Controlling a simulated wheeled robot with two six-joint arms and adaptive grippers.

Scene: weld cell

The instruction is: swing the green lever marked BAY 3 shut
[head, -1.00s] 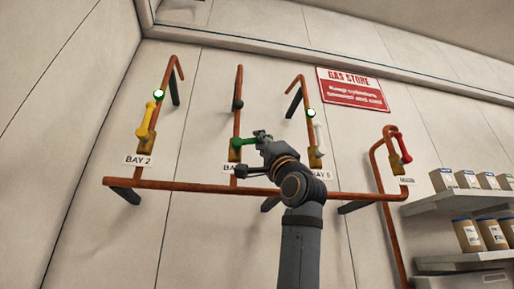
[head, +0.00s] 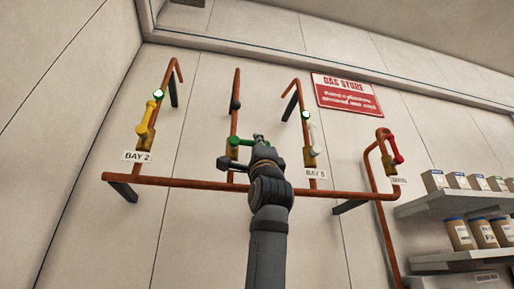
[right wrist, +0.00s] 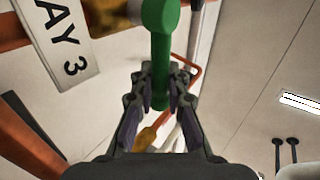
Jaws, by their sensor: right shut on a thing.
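The green lever (head: 243,142) sits on the second pipe from the left and points right, roughly level, across the upright pipe. My right gripper (head: 260,138) is at the lever's outer end. In the right wrist view the green lever (right wrist: 161,45) runs down between the two fingers of my right gripper (right wrist: 160,88), which are shut on it. The white BAY 3 label (right wrist: 59,38) shows partly, at the upper left of that view. In the head view my arm hides this label. My left gripper is not in view.
A yellow lever (head: 148,118) at BAY 2, a pale lever (head: 314,138) at BAY 5 and a red lever (head: 394,148) stand on neighbouring pipes. A copper pipe (head: 190,183) runs across below. Shelves (head: 450,202) with boxes and jars are at the right.

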